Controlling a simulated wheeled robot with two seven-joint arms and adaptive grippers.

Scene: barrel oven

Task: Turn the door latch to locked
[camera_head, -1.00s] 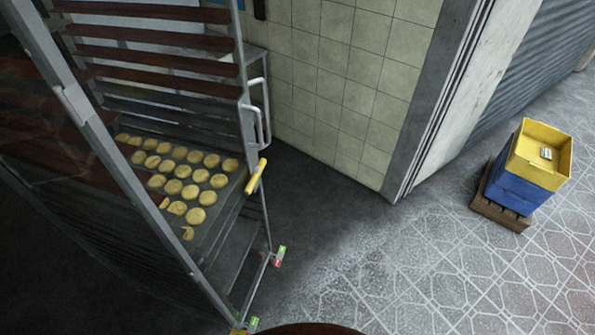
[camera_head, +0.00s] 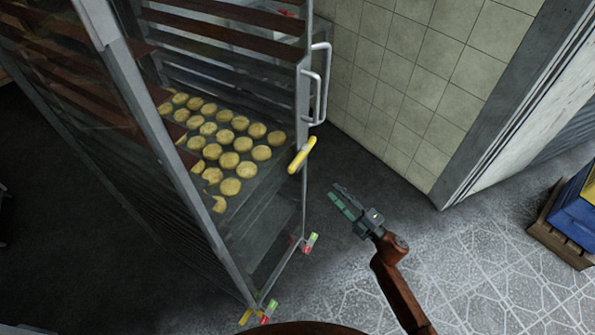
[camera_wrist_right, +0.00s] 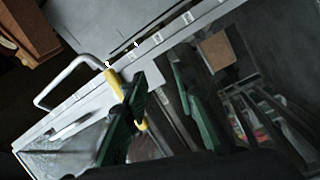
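The door latch (camera_head: 301,155) is a yellow bar on the front upright of the metal rack, tilted up to the right. It also shows in the right wrist view (camera_wrist_right: 112,79), partly hidden behind one finger. My right gripper (camera_head: 342,198) has dark green fingers and is below and to the right of the latch, apart from it in the head view. In the right wrist view its fingers (camera_wrist_right: 158,74) are spread, with nothing held between them. The yellow latch is by the left finger there; contact cannot be told. My left gripper is not in view.
The tall rack (camera_head: 178,180) holds a tray of round dough pieces (camera_head: 230,161). White handles (camera_head: 321,85) stand out above the latch. A tiled wall (camera_head: 420,85) is behind. A blue crate (camera_head: 577,215) on a pallet is at right. The floor around my gripper is clear.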

